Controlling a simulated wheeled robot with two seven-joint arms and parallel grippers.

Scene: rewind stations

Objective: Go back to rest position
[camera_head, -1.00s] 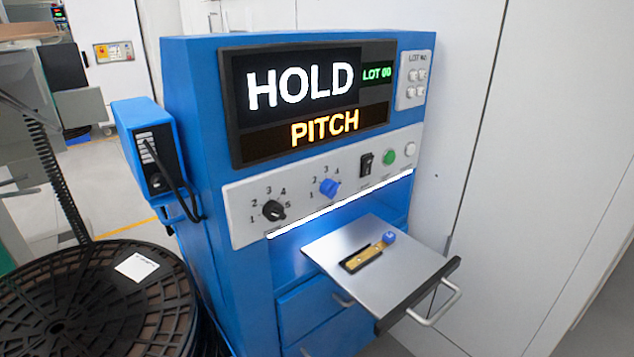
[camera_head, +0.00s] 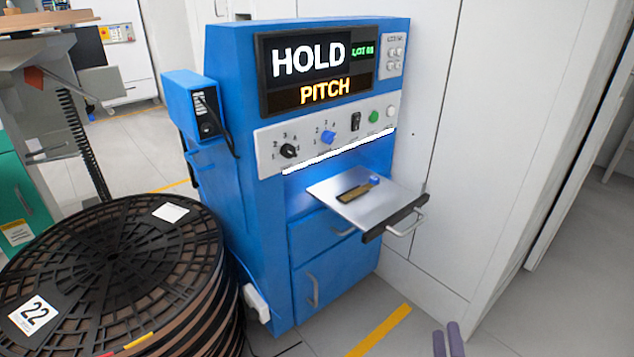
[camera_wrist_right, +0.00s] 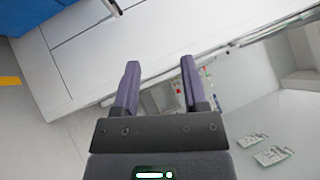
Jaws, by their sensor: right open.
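My right gripper (camera_head: 448,342) shows only its two purple-grey fingertips at the bottom edge of the head view, low and to the right of the blue machine (camera_head: 262,240). In the right wrist view the gripper (camera_wrist_right: 158,85) has its two fingers apart with nothing between them. My left gripper is not in the head view. The blue machine's screen reads HOLD, LOT and PITCH. The right gripper is apart from the drawer.
A stack of large black reels (camera_head: 110,260) stands left of the machine. A white wall of panels (camera_head: 470,130) runs along the right. Grey floor (camera_head: 520,325) with a yellow stripe (camera_head: 380,330) is clear in front. A blue scanner box (camera_head: 200,110) hangs on the machine's left side.

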